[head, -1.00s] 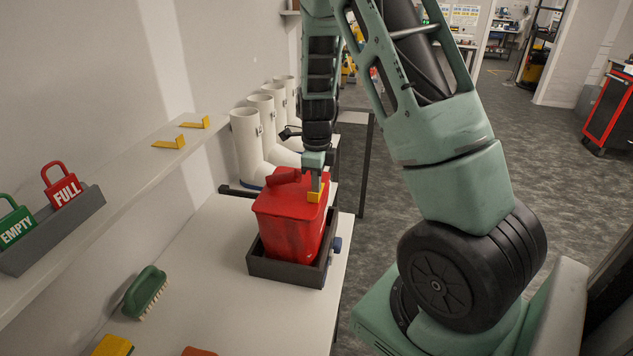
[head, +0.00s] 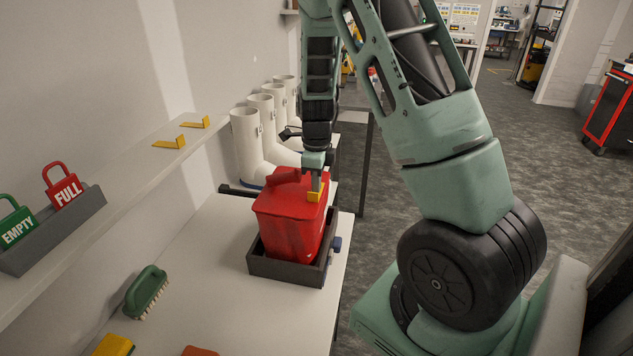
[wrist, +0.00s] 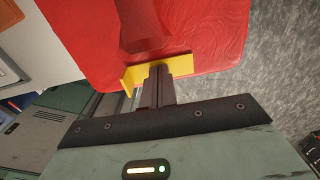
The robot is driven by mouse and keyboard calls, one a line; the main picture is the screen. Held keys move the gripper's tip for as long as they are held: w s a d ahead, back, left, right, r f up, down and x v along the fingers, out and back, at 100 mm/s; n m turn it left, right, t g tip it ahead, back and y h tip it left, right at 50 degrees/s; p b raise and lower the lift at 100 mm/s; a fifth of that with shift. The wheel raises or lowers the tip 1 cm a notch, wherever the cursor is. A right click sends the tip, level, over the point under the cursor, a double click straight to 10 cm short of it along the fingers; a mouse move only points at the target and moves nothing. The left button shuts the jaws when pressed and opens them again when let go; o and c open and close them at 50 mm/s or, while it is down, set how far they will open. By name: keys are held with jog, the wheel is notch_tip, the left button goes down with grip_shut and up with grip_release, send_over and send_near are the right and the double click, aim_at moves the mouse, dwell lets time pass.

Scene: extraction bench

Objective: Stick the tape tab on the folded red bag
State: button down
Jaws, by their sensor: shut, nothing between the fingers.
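The folded red bag (head: 289,222) stands upright in a dark open-topped holder (head: 287,270) on the white bench. A yellow tape tab (head: 315,192) lies at the bag's upper right edge. In the wrist view the tab (wrist: 158,71) sits against the edge of the red bag (wrist: 150,35), with one end bent. My gripper (head: 315,184) is over that edge, pointing down. In the wrist view my gripper's fingertips (wrist: 159,72) are shut together and meet the tab; nothing shows between them. Whether the tab is stuck fast cannot be told.
Two more yellow tabs (head: 170,143) lie on the wall shelf, near a grey rack (head: 50,232) with FULL and EMPTY tags. White boots (head: 247,145) stand behind the bag. A green brush (head: 146,291) lies at the front left. The bench's middle is clear.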

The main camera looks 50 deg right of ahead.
dwell(0.4)
notch_tip(320, 180, up, 7)
jog(key=p, duration=0.7)
dwell(0.6)
jog(key=s+a+f+n+y+b, duration=0.1)
jog(key=s+a+n+b, duration=0.3)
jog(key=a+n, duration=0.7)
jog(key=s+a+n+y+b, duration=0.1)
jog(key=a+n+b, duration=0.55)
jog(key=a, duration=0.75)
jog(key=s+a+f+n+b, duration=0.1)
jog(key=s+a+n+b, duration=0.2)
jog(key=s+a+n, duration=0.2)
jog(key=s+a+f+n+h+b, duration=0.1)
jog(key=s+a+n, duration=0.5)
jog(key=s+n, duration=0.6)
jog(key=f+n+b, duration=0.1)
jog(key=n+b, duration=0.1)
jog(key=n, duration=0.1)
jog(key=shift+s, duration=0.15)
